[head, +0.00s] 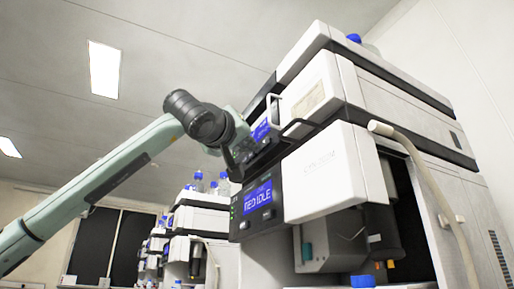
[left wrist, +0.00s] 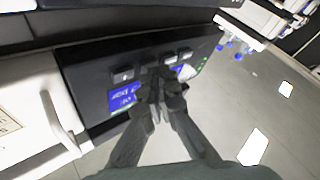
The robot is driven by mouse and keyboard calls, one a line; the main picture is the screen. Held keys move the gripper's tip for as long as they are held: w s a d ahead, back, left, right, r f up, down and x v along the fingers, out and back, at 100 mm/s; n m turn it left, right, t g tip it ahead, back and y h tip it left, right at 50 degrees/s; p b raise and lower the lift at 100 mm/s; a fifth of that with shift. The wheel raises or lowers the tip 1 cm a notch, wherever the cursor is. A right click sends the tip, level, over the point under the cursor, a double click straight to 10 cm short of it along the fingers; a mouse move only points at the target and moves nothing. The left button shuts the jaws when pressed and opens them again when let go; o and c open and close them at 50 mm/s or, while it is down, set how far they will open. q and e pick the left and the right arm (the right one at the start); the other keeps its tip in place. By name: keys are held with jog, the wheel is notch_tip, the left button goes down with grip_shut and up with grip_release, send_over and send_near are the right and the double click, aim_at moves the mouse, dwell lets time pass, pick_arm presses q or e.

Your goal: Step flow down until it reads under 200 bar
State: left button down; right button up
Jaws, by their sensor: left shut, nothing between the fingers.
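The column stack (head: 330,110) is a tall white instrument with dark front panels. Its upper dark panel carries a lit blue display (head: 261,130), partly behind my left gripper (head: 243,154). In the left wrist view, a dark panel (left wrist: 85,62) shows a row of small buttons (left wrist: 123,76) and a blue display (left wrist: 122,98) whose reading is too small and tilted to make out. My left gripper (left wrist: 158,98) is shut and empty, its fingertips in front of this panel and hiding its middle. I cannot tell whether they touch a button. My right gripper is in neither view.
A lower panel has a blue display (head: 258,197) with large letters ending in "IDLE". A handle (head: 272,108) and a pale hose (head: 425,180) stick out from the stack. More instruments with blue-capped bottles (head: 197,185) stand behind at the left.

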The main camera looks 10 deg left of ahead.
pick_arm(q)
jog(key=shift+w+d, duration=0.15)
dwell(0.5)
jog(key=shift+s+a, duration=0.5)
jog(key=shift+a, duration=0.2)
jog(key=shift+s+a+b, duration=0.25)
jog(key=shift+s+a, duration=0.45)
jog(key=shift+a, duration=0.35)
jog(key=shift+s+a+b, duration=0.2)
jog(key=shift+s+a, duration=0.5)
jog(key=shift+a, duration=0.3)
